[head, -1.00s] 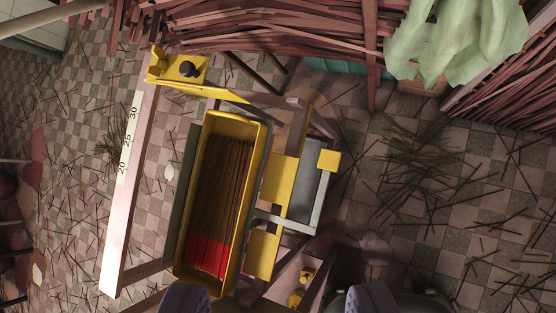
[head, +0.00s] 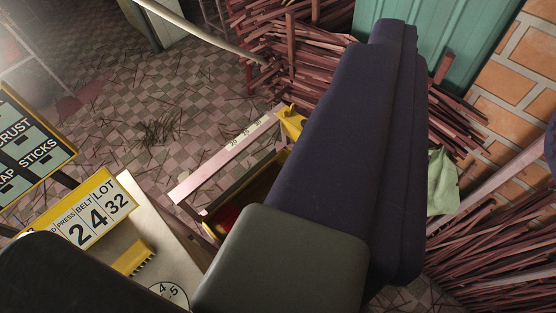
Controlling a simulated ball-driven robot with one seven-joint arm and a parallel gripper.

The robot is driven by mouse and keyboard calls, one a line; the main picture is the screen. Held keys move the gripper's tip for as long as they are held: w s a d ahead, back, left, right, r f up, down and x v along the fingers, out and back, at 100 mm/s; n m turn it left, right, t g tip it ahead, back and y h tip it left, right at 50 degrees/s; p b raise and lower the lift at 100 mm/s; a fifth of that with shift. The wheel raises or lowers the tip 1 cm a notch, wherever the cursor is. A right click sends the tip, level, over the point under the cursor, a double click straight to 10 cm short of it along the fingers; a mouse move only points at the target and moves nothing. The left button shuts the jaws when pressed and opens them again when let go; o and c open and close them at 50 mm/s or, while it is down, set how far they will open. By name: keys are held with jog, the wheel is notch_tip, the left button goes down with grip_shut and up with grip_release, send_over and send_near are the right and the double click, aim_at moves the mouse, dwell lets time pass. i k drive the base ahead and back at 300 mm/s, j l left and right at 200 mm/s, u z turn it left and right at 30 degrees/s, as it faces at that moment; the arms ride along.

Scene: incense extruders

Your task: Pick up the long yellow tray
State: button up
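The long yellow tray (head: 223,216) shows in part at the centre of the head view, on the stand with the pale measuring bar. Its yellow end wall and some red inside are visible. The rest of it is hidden behind large dark purple and grey parts that I take to be mine. These parts fill the middle and right of the picture, in front of the tray. I cannot make out two fingertips, so I cannot tell whether my gripper is open, or whether anything touches the tray.
The bar (head: 229,157) with number marks runs along the tray's left side. Wooden sticks (head: 277,48) are piled behind. Checkered floor (head: 150,90) at the upper left is mostly open.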

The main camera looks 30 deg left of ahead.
aim_at(219, 222)
jog(key=k+l+u, duration=0.1)
jog(key=u, duration=0.25)
jog(key=k+u, duration=0.2)
jog(key=u, duration=0.15)
jog(key=i+l+u, duration=0.35)
jog(key=i+l, duration=0.15)
jog(key=i+l+u, duration=0.15)
jog(key=l, duration=0.3)
jog(key=i+l+u, duration=0.3)
jog(key=l, duration=0.45)
jog(key=i+l+u, duration=0.2)
jog(key=l, duration=0.2)
jog(key=i, duration=0.05)
